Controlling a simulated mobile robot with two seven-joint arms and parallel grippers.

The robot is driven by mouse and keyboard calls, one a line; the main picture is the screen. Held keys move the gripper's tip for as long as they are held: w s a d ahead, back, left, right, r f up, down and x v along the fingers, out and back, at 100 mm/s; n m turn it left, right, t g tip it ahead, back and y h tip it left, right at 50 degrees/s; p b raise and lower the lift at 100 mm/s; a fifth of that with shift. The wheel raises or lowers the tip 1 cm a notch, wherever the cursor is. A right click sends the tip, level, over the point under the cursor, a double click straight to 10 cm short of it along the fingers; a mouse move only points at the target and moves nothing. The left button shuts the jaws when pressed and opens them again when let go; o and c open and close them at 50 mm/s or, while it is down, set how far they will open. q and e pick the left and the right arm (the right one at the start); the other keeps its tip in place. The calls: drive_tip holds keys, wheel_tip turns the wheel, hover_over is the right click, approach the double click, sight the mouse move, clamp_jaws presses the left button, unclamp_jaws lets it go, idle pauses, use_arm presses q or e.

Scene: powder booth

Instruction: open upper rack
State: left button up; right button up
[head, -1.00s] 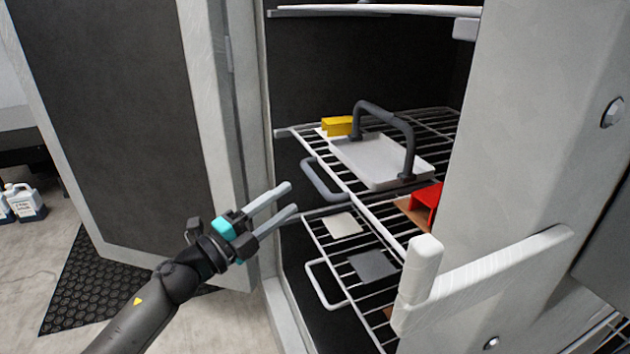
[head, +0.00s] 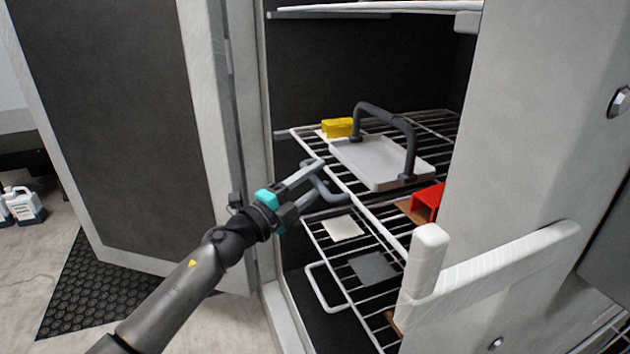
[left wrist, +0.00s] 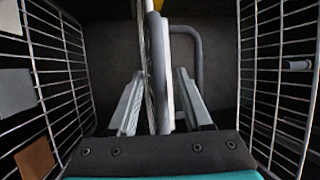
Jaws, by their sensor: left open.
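The upper rack (head: 345,188) is a wire shelf inside the open cabinet, with a dark grey loop handle (head: 337,198) at its front edge. My left gripper (head: 317,179) is open at this handle, its fingertips overlapping it in the head view. In the left wrist view the rack shows edge-on between the two open fingers (left wrist: 160,100), with a grey bar that looks like the handle. I see no grip on it. A pale tray (head: 375,165) with a tall dark handle stands on the rack. My right gripper is not in view.
A yellow block (head: 337,127) is on the upper rack. A lower wire rack with a white handle (head: 322,290) holds flat plates. A red part (head: 428,203) is partly hidden by the pale panel at right. The open door (head: 110,120) stands left of my arm.

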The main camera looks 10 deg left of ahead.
use_arm(q)
drive_tip(key=shift+c, duration=0.2)
clamp_jaws()
idle(1.1)
